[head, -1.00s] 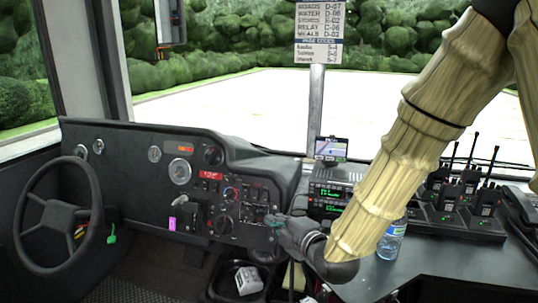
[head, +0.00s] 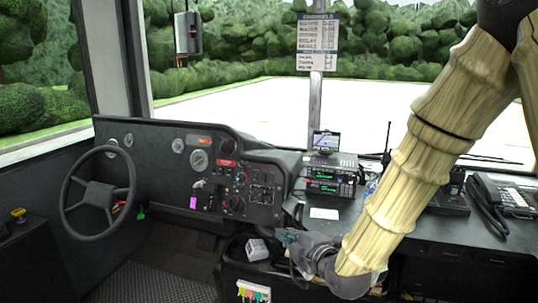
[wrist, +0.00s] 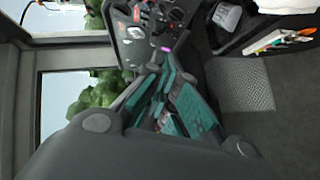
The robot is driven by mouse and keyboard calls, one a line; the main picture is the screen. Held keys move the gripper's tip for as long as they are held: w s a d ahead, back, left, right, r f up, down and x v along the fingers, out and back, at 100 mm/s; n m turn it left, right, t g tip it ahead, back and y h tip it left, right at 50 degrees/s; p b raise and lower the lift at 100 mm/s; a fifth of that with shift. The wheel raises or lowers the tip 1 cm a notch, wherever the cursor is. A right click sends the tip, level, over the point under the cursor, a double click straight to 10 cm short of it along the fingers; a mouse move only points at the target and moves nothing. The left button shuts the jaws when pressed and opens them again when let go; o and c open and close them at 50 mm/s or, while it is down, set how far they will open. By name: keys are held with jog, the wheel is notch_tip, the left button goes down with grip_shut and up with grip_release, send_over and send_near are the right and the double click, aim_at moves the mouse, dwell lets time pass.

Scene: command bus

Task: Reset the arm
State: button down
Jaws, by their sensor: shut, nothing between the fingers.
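My arm comes down from the upper right of the head view, its tan ribbed sleeve bending at a dark elbow near the lower middle. My gripper (head: 285,240) is in front of the console, below the radio stack, pointing left toward the dashboard. In the wrist view my gripper (wrist: 168,100) shows grey links and teal finger pads drawn together, with nothing held between them. The fingers appear clear of the dashboard (head: 185,170), though the exact gap is hard to tell.
A steering wheel (head: 98,195) stands at the left. The radio stack (head: 330,182), a small screen (head: 326,141) and a desk phone (head: 490,195) sit on the counter. A bin with a white item (head: 257,249) is beside my gripper. The floor (head: 150,283) at lower left is clear.

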jog(key=s+d+f+m+g+h, duration=0.1)
jog(key=s+d+f+m+g, duration=0.2)
jog(key=f, duration=0.7)
jog(key=s+d+f+m+g+h, duration=0.1)
jog(key=s+d+f+m+h, duration=0.2)
jog(key=s+f, duration=0.5)
jog(key=s+d+f+m+g, duration=0.25)
jog(key=f+m, duration=0.25)
jog(key=f, duration=0.7)
jog(key=s+d+f+m+g+h, duration=0.1)
jog(key=s+d+f+m+g, duration=0.15)
jog(key=s+f, duration=0.5)
jog(key=s+d+f+m+g+h, duration=0.15)
jog(key=s+d+f+m, duration=0.25)
jog(key=s, duration=0.6)
jog(key=s+d+f+m+g+h, duration=0.1)
jog(key=s+d+f+m+g, duration=0.3)
jog(key=s, duration=0.5)
notch_tip(320, 180, up, 12)
jog(key=a+p, duration=0.1)
jog(key=p, duration=1.2)
jog(key=shift+w+a+t, duration=0.15)
jog(key=shift+t, duration=0.3)
